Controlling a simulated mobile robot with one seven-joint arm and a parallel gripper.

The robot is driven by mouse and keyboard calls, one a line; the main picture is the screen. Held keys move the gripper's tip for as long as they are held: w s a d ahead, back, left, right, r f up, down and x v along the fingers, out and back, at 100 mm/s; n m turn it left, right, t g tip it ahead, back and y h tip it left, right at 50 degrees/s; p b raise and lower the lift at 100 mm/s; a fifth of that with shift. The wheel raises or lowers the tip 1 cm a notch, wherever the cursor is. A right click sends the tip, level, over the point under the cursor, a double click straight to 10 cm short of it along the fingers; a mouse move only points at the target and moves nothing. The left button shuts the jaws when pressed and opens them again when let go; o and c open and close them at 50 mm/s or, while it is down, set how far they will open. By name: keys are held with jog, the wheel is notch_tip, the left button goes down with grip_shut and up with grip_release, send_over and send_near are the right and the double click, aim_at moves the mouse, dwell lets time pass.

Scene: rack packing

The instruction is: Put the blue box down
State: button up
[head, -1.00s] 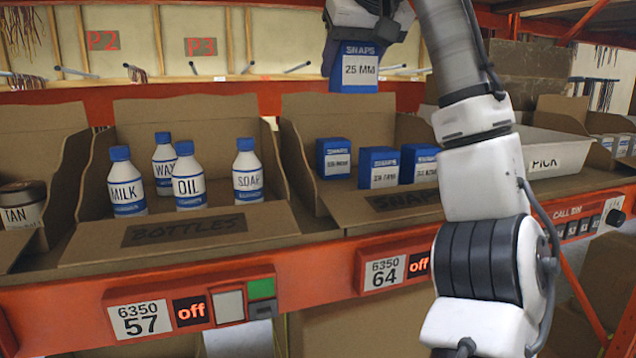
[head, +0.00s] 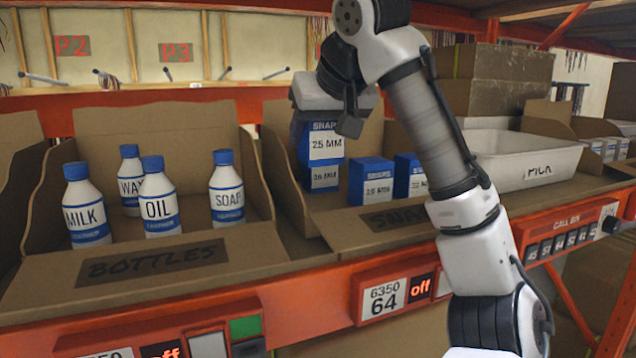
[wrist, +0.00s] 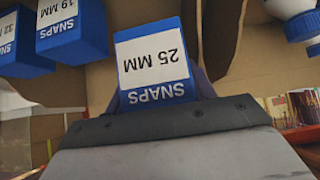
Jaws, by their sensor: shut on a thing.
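My gripper (head: 335,110) is shut on a blue SNAPS box with a white 25 MM label (head: 325,148). It holds the box upright inside the cardboard snaps bin (head: 277,165). The held box is over the leftmost blue box (head: 323,180) there; I cannot tell whether they touch. In the wrist view the held box (wrist: 155,62) sticks out beyond the gripper edge, and what lies under it is hidden. Two more blue snaps boxes (head: 371,182) (head: 408,176) stand to the right, one partly behind my arm.
The bottles bin (head: 150,262) with several white-and-blue bottles is at left. A white PICK tote (head: 535,160) stands right of the snaps bin. Brown cartons (head: 495,80) are behind it. The orange shelf edge (head: 290,310) runs along the front. My arm hides part of the snaps bin.

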notch_tip(320, 180, down, 8)
jog(key=shift+f+p, duration=0.1)
jog(key=shift+p, duration=0.4)
jog(key=o, duration=0.8)
jog(key=shift+f, duration=0.1)
jog(key=shift+c, duration=0.2)
jog(key=shift+r, duration=0.2)
jog(key=b+v, duration=0.3)
jog(key=v, duration=0.9)
